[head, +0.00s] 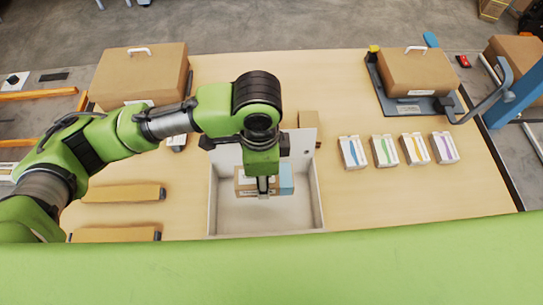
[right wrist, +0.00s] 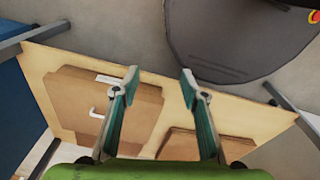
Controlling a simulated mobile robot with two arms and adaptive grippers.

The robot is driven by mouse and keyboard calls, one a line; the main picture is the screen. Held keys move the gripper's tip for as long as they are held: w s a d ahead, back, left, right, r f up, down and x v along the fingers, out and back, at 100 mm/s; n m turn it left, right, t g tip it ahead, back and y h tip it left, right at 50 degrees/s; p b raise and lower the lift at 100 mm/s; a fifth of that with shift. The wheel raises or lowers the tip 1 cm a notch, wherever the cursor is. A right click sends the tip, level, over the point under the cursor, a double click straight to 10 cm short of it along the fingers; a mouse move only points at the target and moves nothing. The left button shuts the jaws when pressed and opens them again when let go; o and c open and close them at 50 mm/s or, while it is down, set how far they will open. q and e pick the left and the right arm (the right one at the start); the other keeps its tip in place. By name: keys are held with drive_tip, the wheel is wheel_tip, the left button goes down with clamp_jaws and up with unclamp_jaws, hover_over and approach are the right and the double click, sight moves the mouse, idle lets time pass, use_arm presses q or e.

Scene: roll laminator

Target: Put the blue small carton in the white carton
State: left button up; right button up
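The white carton (head: 316,200) stands open on the table in the head view, its back flap raised. My left gripper (head: 263,186) points down into it from above. A light blue small carton (head: 287,179) shows just right of its fingers, inside the white carton's outline. A brown small carton with a label (head: 243,183) shows to their left. The fingers look close together, but whether they grip either carton, and whether these rest on the carton's floor, I cannot tell. My right gripper (right wrist: 160,78) shows only in the right wrist view, open and empty, fingers wide apart.
White boxes with blue (head: 353,152), green, yellow and purple marks stand in a row on the right. Large brown boxes with handles stand at the back left (head: 138,75) and back right (head: 418,72). Brown flat pieces (head: 123,194) lie at left. The right front table is clear.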

use_arm(q)
drive_tip(key=shift+w+f, duration=0.15)
drive_tip(key=shift+f, duration=0.35)
drive_tip(key=shift+f+b, duration=0.2)
drive_tip(key=shift+b, duration=0.15)
drive_tip(key=f+b, duration=0.1)
drive_tip(key=b, duration=0.1)
drive_tip(key=f+b, duration=0.2)
drive_tip(key=shift+s+f, duration=0.15)
drive_tip(key=shift+s, duration=0.2)
drive_tip(key=shift+f+b, duration=0.3)
drive_tip(key=shift+b, duration=0.1)
wheel_tip(320, 180, down, 9)
drive_tip(key=b, duration=0.3)
drive_tip(key=shift+w+r, duration=0.15)
drive_tip(key=shift+f+b, duration=0.3)
drive_tip(key=shift+f, duration=0.2)
use_arm(e)
wheel_tip(320, 180, down, 9)
drive_tip(key=s, duration=0.1)
drive_tip(key=shift+s+a+f, duration=0.15)
drive_tip(key=shift+s, duration=0.05)
use_arm(q)
drive_tip(key=o, duration=1.3)
